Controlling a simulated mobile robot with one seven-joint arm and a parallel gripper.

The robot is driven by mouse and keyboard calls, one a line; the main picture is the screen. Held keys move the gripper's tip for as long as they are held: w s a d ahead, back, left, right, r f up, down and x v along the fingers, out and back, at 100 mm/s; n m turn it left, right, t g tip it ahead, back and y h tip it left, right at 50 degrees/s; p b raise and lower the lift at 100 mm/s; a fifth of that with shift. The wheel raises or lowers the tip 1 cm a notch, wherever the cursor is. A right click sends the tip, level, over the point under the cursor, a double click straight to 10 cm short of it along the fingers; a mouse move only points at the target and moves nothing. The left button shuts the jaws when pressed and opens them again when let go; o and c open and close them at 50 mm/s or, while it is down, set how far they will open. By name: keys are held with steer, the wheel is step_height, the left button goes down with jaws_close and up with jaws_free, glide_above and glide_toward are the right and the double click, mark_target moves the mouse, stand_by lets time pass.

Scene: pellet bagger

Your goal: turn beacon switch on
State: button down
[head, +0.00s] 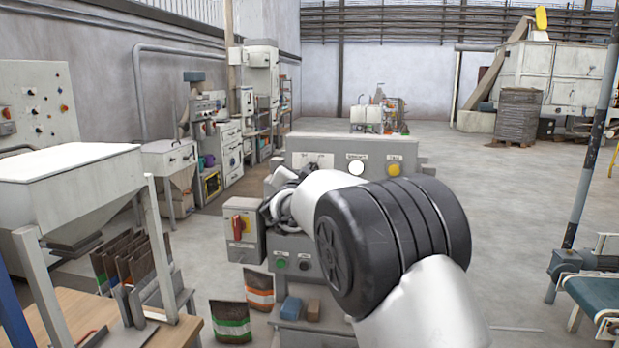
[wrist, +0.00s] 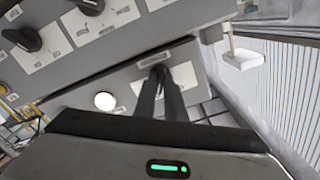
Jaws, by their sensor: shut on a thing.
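A small black switch (wrist: 158,71) sits on a white plate on a grey panel in the wrist view. My gripper (wrist: 162,78) is closed around it, and the fingers hide much of it, so its turned position is hard to tell. A white round lamp (wrist: 105,101) is beside it on the same panel. In the head view the grey control box (head: 430,155) stands ahead, with a white lamp (head: 356,168) and a yellow lamp (head: 394,169) on its face. My arm covers the lower right of that box and hides the fingertips there. Labels are too small to read.
Other black knobs (wrist: 28,40) on white plates sit close by in the wrist view. A box with a red handle (head: 238,226) and green button (head: 281,263) are left of my arm. Bags (head: 231,321) stand on the floor. A hopper (head: 70,170) is at left.

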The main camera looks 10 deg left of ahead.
steer(key=shift+f, duration=0.1)
stand_by(0.3)
steer(key=c, duration=1.8)
jaws_free()
steer(key=shift+s, duration=0.1)
steer(key=s+b, duration=0.1)
steer(key=s, duration=1.6)
steer(key=shift+s+b, duration=0.15)
steer(key=shift+b, duration=0.15)
